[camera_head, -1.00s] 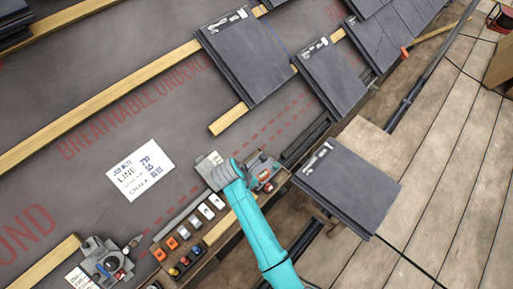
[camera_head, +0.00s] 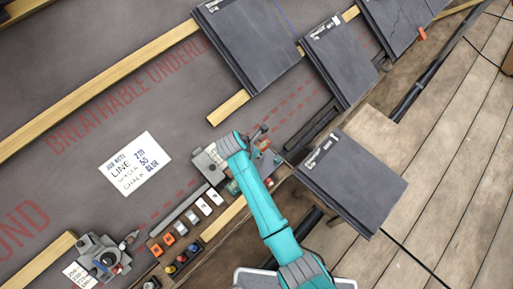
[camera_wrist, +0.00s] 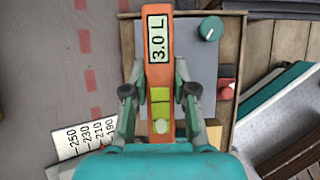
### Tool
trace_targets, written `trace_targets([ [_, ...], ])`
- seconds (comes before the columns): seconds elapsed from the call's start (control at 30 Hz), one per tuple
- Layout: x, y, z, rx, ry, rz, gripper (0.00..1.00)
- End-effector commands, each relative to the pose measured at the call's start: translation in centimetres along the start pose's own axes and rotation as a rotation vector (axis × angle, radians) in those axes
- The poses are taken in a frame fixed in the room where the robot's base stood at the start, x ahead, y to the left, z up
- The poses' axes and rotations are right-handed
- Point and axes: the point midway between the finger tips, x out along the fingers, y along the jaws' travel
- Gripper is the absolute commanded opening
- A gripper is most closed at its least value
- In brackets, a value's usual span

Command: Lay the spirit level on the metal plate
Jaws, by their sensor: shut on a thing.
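The spirit level (camera_wrist: 158,75) is an orange bar with a yellow-green vial and a "3.0 L" label. My gripper (camera_wrist: 160,93) is shut on its sides in the wrist view. A flat grey plate (camera_wrist: 203,65), which looks like the metal plate, lies beneath and to the right, with a teal knob (camera_wrist: 209,28) at its upper right. The level overlaps the plate in the picture; I cannot tell whether they touch.
A red knob (camera_wrist: 226,86) sits at the plate's right edge. A number card (camera_wrist: 85,130) lies at lower left. In the head view, a tray of small parts (camera_head: 185,240) lies in front, a slate stack (camera_head: 352,185) stands right, and a grey device (camera_head: 103,258) sits lower left.

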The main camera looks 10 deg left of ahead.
Motion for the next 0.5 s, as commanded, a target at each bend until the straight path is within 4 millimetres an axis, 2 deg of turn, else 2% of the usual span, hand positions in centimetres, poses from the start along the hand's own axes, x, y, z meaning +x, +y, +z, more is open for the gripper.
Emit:
trace_targets([
  [0.5, 3.0, 0.0, -1.8, 0.001, 0.000, 0.000, 0.00],
])
